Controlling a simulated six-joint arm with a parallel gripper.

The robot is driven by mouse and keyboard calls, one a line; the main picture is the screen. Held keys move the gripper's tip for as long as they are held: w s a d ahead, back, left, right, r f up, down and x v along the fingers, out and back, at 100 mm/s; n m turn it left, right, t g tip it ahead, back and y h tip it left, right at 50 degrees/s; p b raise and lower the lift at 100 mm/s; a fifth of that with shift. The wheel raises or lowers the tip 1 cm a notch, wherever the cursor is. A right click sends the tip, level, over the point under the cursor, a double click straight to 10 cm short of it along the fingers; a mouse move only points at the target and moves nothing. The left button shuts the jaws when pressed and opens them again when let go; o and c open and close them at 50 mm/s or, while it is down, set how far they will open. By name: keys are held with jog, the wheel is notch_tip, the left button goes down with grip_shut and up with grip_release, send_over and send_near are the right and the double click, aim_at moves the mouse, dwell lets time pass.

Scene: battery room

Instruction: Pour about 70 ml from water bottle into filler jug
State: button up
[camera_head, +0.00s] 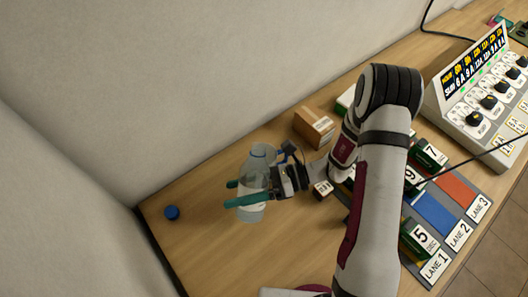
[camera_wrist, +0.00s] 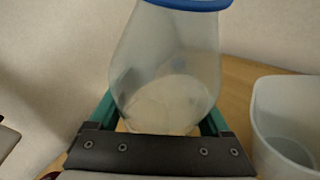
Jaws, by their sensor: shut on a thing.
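My gripper (camera_head: 238,193) is shut on a clear water bottle (camera_head: 250,208), with one teal finger on each side of it. In the wrist view the bottle (camera_wrist: 165,70) fills the middle between the fingers, with a blue ring at its top edge. Its water level is hard to make out. A pale, open-topped vessel, apparently the filler jug (camera_wrist: 265,125), stands close at the right in the wrist view. In the head view, the pale form behind the bottle (camera_head: 262,152) seems to be this jug, partly hidden. Any pouring stream is not visible.
A blue cap (camera_head: 172,212) lies on the table at the left. A cardboard box (camera_head: 314,126) stands behind my gripper. Lane mats with numbered green blocks (camera_head: 430,154) and a charger panel (camera_head: 485,95) are at the right. The wall closes off the back.

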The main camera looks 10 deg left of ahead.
aim_at(247, 190)
jog(key=shift+r, duration=0.8)
jog(key=shift+m+g+y, duration=0.3)
jog(key=shift+m+g, duration=0.1)
jog(key=shift+m, duration=0.5)
jog(key=f, duration=0.4)
jog(key=shift+s+f, duration=0.15)
jog(key=shift+s, duration=0.15)
jog(key=r, duration=0.1)
jog(key=r+m, duration=0.1)
jog(key=shift+s+a+r+y, duration=0.1)
jog(key=shift+s+r+y, duration=0.2)
jog(key=shift+s+y, duration=0.1)
jog(key=shift+s+r+m+g+y, duration=0.15)
jog(key=shift+s+m+g+y, duration=0.2)
jog(key=shift+m, duration=0.65)
jog(key=shift+s+r+m+y, duration=0.15)
jog(key=shift+r+m+y, duration=0.3)
jog(key=shift+r+m, duration=0.4)
jog(key=shift+w+r+m+y, duration=0.15)
jog(key=shift+w+r+m, duration=0.05)
jog(key=shift+r+m, duration=0.3)
jog(key=shift+w+r+m+y, duration=0.15)
jog(key=shift+r+m, duration=0.2)
jog(key=shift+r, duration=0.1)
jog(key=shift+w+r+m+y, duration=0.1)
jog(key=shift+r+m+y, duration=0.05)
jog(key=shift+m+y, duration=0.2)
jog(key=shift+s, duration=0.4)
